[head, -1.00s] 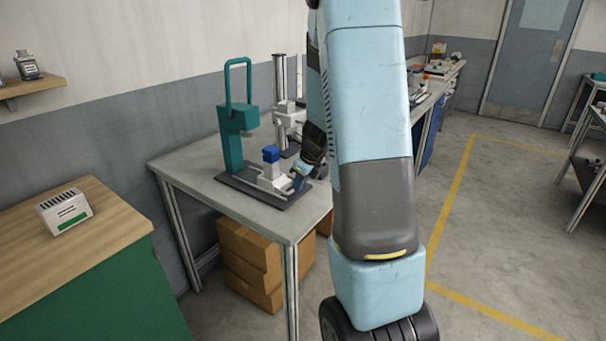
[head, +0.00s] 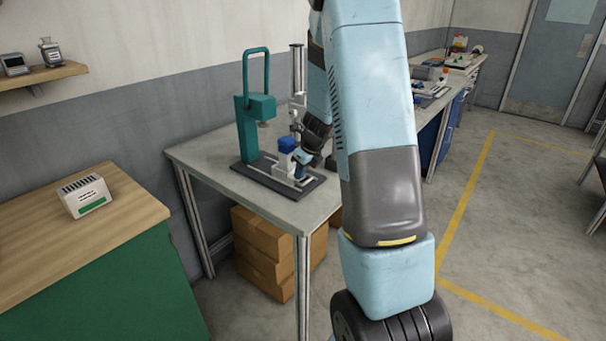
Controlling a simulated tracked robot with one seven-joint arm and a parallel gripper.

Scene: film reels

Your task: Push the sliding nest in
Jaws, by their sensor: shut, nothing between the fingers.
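A teal press (head: 246,128) with a loop handle stands on a dark base plate (head: 262,183) on the grey table. The sliding nest, a pale block (head: 283,162) carrying a blue piece (head: 287,145), is on the plate, out in front of and to the right of the press head (head: 259,108). A pale bar-like part shows at its front right. My gripper (head: 301,172) is shut and empty, low over the plate just right of the nest. I cannot tell whether it touches the nest. My wrist hides part of the plate's far side.
A metal column stand (head: 298,72) is behind the press, partly covered by my arm. Cardboard boxes (head: 262,243) sit under the table (head: 208,152). A green cabinet with a wooden top (head: 118,222) stands at the left, carrying a white labelled box (head: 86,196).

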